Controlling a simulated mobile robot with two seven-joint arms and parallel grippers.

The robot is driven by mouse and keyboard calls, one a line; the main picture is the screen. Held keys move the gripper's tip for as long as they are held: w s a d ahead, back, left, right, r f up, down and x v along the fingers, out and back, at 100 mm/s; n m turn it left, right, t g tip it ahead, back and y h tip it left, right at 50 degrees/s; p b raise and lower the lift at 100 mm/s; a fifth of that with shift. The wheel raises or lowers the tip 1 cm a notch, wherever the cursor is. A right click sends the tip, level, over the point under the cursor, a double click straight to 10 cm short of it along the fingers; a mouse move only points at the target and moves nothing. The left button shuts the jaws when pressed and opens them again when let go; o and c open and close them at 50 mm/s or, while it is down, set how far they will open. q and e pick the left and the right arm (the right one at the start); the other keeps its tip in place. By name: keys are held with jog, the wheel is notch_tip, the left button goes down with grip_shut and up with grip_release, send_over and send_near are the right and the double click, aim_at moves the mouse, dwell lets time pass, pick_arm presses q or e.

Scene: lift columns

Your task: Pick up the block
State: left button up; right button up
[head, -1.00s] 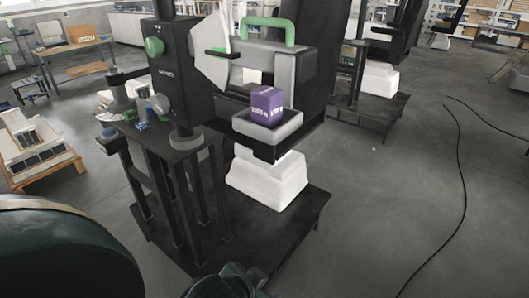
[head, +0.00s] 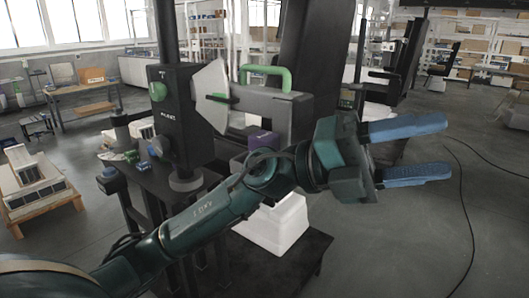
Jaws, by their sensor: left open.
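The purple block (head: 263,140) sits in the tray of the lift column in the middle of the head view. Only its upper part shows; my left arm hides the rest and most of the tray. My left gripper (head: 432,151) is to the right of the block and nearer to me. Its two blue fingers are spread apart, point right and hold nothing. My right gripper is not in view.
The lift column (head: 188,110) has a green handle (head: 266,73) above the tray. A white base block (head: 273,228) stands below. A wooden pallet with boxes (head: 38,186) is at the left. Open floor with a black cable (head: 464,210) lies at the right.

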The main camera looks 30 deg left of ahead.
pick_arm(q)
jog(key=f+m+g+y, duration=0.1)
jog(key=m+g+y, duration=0.1)
jog(key=m+y, duration=0.1)
jog(key=n+t+y, duration=0.4)
jog(key=t+y, duration=0.1)
jog(key=y, duration=1.3)
send_near(260, 137)
jog(key=f, duration=0.1)
jog(key=shift+n+y, duration=0.3)
jog(key=x, duration=0.3)
jog(key=b+x, duration=0.1)
jog(key=x, duration=0.3)
jog(key=shift+w+d, duration=0.25)
jog(key=shift+w, duration=0.05)
jog(key=shift+x, duration=2.95)
jog(key=shift+w, duration=0.15)
jog(key=shift+c, duration=0.2)
grip_shut()
